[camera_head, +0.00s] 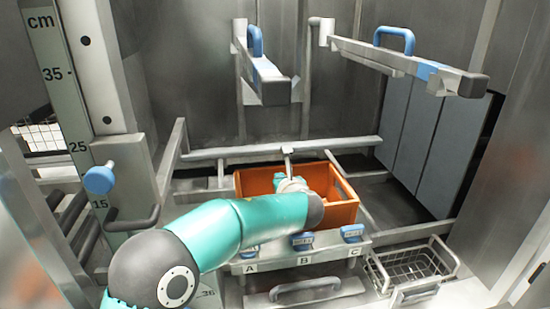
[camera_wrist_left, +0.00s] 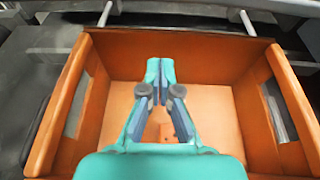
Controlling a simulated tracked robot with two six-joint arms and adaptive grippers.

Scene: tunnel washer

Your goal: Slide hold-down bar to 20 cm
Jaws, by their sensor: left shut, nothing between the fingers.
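A steel bar, seemingly the hold-down bar (camera_head: 280,148), runs across behind and above the orange crate (camera_head: 346,213). The upright cm scale (camera_head: 74,143) at the left reads 35, 25 and 15. A slider bracket with a blue knob (camera_head: 98,180) and a dark handle (camera_head: 132,222) sits beside its lower part; I cannot tell its exact reading. My left gripper (camera_head: 290,183) is over the crate, partly hidden by my arm. In the left wrist view, the gripper (camera_wrist_left: 160,70) is shut and empty, its tips together above the crate floor. My right gripper is not in view.
Two steel arms with blue handles (camera_head: 255,40) (camera_head: 394,40) hang above the crate. Blue clips (camera_head: 302,240) labelled A, B and C line the front ledge. A wire basket (camera_head: 414,264) stands at the front right. Steel walls close in both sides.

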